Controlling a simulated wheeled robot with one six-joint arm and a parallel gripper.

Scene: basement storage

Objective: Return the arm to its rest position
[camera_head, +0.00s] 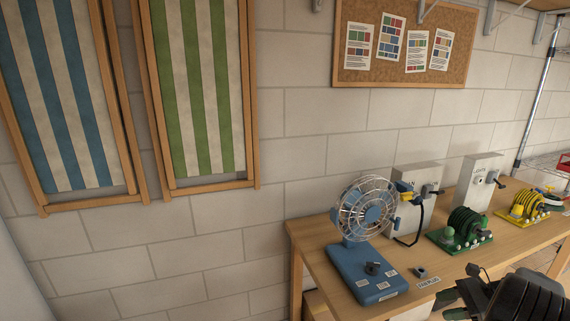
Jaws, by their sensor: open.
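My gripper (456,294) is at the bottom right of the head view, dark and open, with nothing seen between its fingers. It shows in front of the wooden workbench (335,288), near the bench's front edge. My dark arm link fills the corner behind it. Most of the arm is out of the picture.
On the bench stand a blue desk fan (372,240), two grey boxes (412,212) (478,184), a green ribbed device (463,230) and a yellow one (525,205). A small dark part (420,272) lies by a label. Striped deck chairs (200,90) hang on the wall.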

